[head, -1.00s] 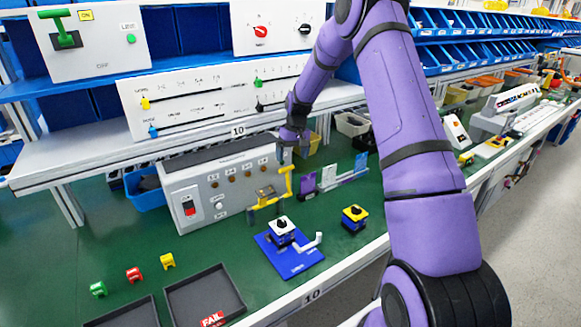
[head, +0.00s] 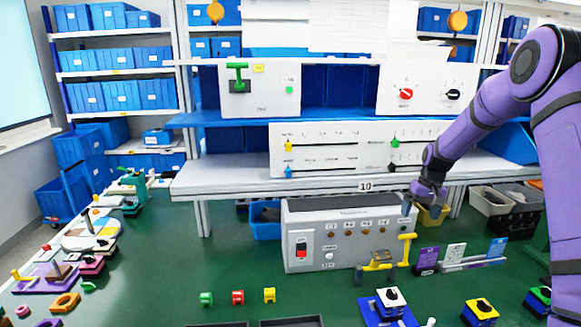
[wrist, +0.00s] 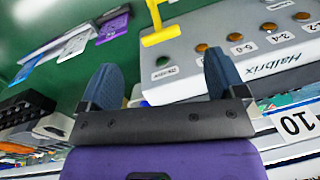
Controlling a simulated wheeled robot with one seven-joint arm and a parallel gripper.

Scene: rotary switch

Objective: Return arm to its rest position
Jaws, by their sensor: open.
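My purple arm (head: 490,115) enters the head view from the right and bends down to the left. My gripper (wrist: 163,75) is open and empty in the wrist view, with its two blue-grey fingers apart. In the head view my gripper (head: 408,207) hangs in front of the shelf edge, near the right end of the grey control box (head: 345,215). A yellow handle (head: 406,250) stands by the box; in the wrist view it (wrist: 158,30) lies beyond the fingers, with no visible contact. On the upper white panel are a red rotary knob (head: 406,95) and a black one (head: 453,95).
The green table (head: 180,260) is clear at its middle left. Small green, red and yellow blocks (head: 238,297) stand near its front. A blue base with a white-topped knob (head: 388,305) and a yellow-black block (head: 480,312) are at front right. The white shelf (head: 230,178) overhangs the box.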

